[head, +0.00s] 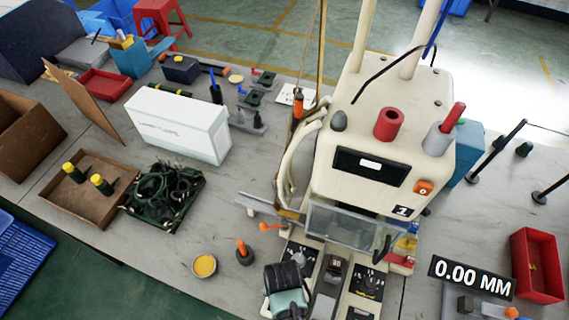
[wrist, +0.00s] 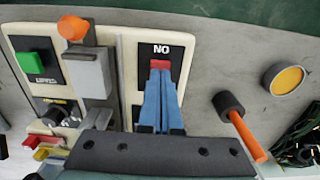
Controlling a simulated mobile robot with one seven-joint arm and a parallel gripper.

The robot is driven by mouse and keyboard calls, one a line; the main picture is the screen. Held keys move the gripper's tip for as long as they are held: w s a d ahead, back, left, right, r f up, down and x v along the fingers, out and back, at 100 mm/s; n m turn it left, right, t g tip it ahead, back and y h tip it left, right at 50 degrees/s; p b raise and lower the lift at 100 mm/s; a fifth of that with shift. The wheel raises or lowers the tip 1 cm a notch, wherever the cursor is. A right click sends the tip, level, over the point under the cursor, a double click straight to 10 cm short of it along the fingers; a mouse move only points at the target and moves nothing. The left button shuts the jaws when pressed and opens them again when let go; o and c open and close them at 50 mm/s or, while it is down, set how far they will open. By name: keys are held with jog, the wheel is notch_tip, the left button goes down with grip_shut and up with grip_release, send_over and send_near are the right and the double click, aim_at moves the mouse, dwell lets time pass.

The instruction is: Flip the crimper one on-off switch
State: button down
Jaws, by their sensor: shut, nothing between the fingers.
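Crimper one is the large cream machine (head: 352,135) with a "1" label, right of centre in the head view. An orange rocker marked 0 (head: 424,187) sits on its front. My gripper (head: 287,285) is low over the left side of the machine's base in the head view. In the wrist view its blue fingers (wrist: 160,95) are together and hold nothing. They point at a red piece (wrist: 160,65) on a black panel whose lettering reads upside down, apparently "ON". I cannot tell whether the tips touch it. The fingers hide the panel's lower part.
A green button (wrist: 37,63) and an orange knob (wrist: 73,28) sit beside the panel. An orange-handled tool (wrist: 245,132) and a yellow disc (wrist: 286,80) are close by. A white box (head: 178,124), a tray (head: 88,190) and a red bin (head: 538,265) stand farther off.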

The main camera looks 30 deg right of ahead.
jog(key=shift+f+b, duration=0.75)
jog(key=shift+f, duration=0.3)
dwell(0.5)
jog(key=shift+r, duration=0.1)
notch_tip(320, 180, up, 7)
jog(key=p, duration=0.7)
dwell(0.6)
